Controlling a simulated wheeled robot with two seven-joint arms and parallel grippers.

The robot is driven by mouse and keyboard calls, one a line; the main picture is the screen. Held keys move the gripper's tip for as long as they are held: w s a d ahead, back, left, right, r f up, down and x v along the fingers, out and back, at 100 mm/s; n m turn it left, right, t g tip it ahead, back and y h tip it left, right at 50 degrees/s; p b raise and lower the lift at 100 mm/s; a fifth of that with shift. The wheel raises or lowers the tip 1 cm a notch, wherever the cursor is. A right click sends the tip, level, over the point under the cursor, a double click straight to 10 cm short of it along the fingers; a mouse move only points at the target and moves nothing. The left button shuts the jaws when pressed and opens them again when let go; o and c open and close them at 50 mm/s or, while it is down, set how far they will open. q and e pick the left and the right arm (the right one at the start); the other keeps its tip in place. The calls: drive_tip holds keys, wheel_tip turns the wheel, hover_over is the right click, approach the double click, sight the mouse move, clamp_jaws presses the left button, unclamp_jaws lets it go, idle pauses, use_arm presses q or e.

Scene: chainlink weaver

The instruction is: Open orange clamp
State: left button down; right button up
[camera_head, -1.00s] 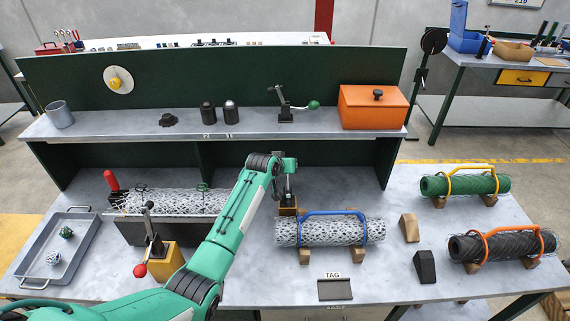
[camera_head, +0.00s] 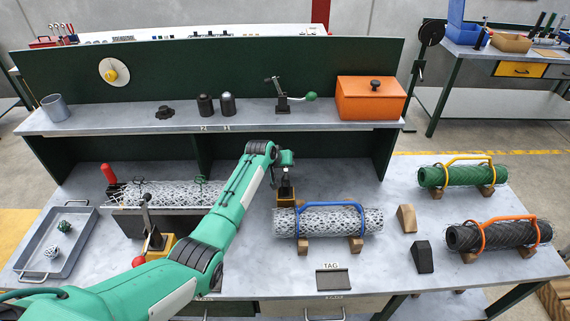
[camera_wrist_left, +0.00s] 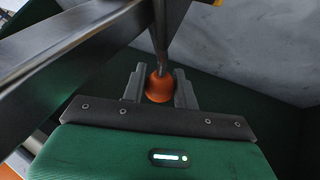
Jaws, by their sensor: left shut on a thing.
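An orange knob (camera_wrist_left: 159,86) on a metal rod sits between the fingers of my left gripper (camera_wrist_left: 160,92) in the left wrist view, and the gripper is shut on it. In the head view my left gripper (camera_head: 287,160) is at the upright lever of a clamp (camera_head: 285,195) with a yellow-orange base, on the bench at the centre. The gripper hides the knob in the head view. Whether the clamp's jaw is open or closed cannot be seen clearly. My right gripper is not in view.
A mesh roll with a blue handle (camera_head: 328,220) lies just right of the clamp. A red-knobbed clamp (camera_head: 154,232) stands left, partly behind my arm. A shelf (camera_head: 245,123) overhangs behind, holding a green-knobbed clamp (camera_head: 287,98) and an orange box (camera_head: 371,98).

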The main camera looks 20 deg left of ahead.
sight(285, 169)
use_arm(q)
drive_tip(key=shift+f, duration=0.15)
drive_tip(key=c, duration=1.1)
unclamp_jaws()
drive_tip(key=shift+s+a+r, duration=0.15)
drive_tip(key=shift+s+r, duration=0.1)
drive_tip(key=shift+r, duration=0.25)
drive_tip(key=b+v, duration=0.2)
drive_tip(key=v, duration=1)
drive_tip(key=shift+s+r, duration=0.25)
